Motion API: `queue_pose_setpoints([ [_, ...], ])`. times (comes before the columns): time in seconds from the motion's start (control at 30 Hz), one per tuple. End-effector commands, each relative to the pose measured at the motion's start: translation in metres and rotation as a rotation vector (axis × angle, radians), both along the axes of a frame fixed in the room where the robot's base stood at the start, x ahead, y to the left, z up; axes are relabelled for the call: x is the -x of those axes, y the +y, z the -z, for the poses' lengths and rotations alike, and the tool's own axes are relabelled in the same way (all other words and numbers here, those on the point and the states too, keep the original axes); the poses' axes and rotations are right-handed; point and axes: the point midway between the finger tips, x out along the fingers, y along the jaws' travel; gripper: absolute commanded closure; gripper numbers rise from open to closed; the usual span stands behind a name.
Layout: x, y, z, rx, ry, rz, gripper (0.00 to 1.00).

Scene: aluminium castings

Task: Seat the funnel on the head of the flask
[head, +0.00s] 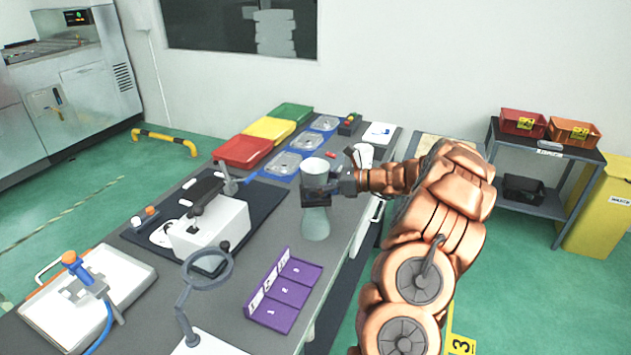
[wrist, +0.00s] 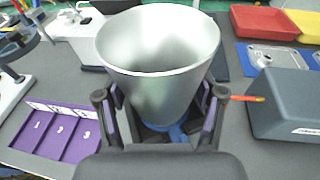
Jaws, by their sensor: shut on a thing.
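The funnel (head: 315,169) is a pale metallic piece with a wide open top. It is upright, and in the wrist view the funnel (wrist: 158,65) fills the upper middle. My gripper (head: 322,194) is shut on it, with fingers on both sides in the wrist view (wrist: 160,112). The flask (head: 316,224) is a pale, greenish cone standing on the grey bench, directly below the gripper in the head view. The gripper hides the flask's head and the funnel's lower end, so I cannot tell whether they touch.
A purple numbered rack (head: 284,291) and a ring stand (head: 208,268) stand in front. A white instrument (head: 208,230) is at left. Red (head: 244,152), yellow and green trays lie behind. A grey box (wrist: 289,106) stands close at right in the wrist view.

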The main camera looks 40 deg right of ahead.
Motion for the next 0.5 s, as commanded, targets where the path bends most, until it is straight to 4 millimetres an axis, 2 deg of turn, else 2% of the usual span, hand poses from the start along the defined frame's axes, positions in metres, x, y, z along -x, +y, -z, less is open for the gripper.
queue_pose_setpoints([
  [0.33,0.0,-0.0001,0.0069,0.0,-0.002,0.001,0.7],
  [0.37,0.0,-0.0001,0.0064,0.0,-0.002,0.001,0.28],
  [0.5,0.0001,-0.0002,0.0062,0.0,-0.002,0.001,0.14],
])
